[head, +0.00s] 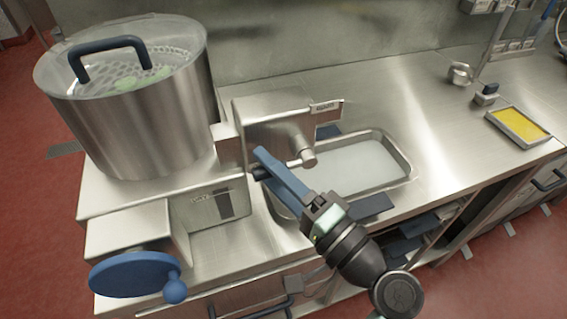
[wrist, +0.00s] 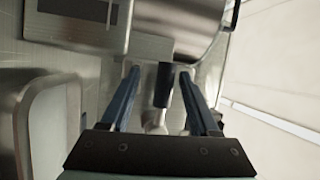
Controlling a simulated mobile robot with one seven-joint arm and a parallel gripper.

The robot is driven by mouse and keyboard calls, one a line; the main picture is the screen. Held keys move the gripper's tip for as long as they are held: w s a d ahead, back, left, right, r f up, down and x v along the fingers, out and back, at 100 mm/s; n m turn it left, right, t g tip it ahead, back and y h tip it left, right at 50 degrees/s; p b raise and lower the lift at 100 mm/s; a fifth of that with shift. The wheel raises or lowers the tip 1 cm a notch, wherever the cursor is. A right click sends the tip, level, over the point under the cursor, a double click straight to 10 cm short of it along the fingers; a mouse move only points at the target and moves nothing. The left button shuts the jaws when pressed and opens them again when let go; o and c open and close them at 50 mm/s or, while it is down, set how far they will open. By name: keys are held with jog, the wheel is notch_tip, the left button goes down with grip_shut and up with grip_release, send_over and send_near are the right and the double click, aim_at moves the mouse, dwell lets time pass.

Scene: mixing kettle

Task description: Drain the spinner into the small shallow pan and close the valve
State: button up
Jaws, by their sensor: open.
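The spinner (head: 140,110) is a large steel drum with a clear perforated lid, a blue lid handle and some green inside. A steel spout (head: 302,150) on its drain housing points over the shallow pan (head: 405,165). The pan has dark blue grips and holds a pale, flat liquid surface. No stream shows below the spout. The black valve handle (head: 262,172) is partly covered by my gripper (head: 264,160). In the wrist view my gripper (wrist: 159,72) is open, with the black valve handle (wrist: 164,88) between its blue fingers and visible gaps on both sides.
A blue crank wheel (head: 135,272) sits at the front left of the machine. A yellow-filled tray (head: 520,125) and small steel fittings (head: 460,74) stand at the far right. The steel counter (head: 400,95) behind the pan is clear.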

jog(key=v, duration=0.7)
jog(key=shift+b, duration=0.4)
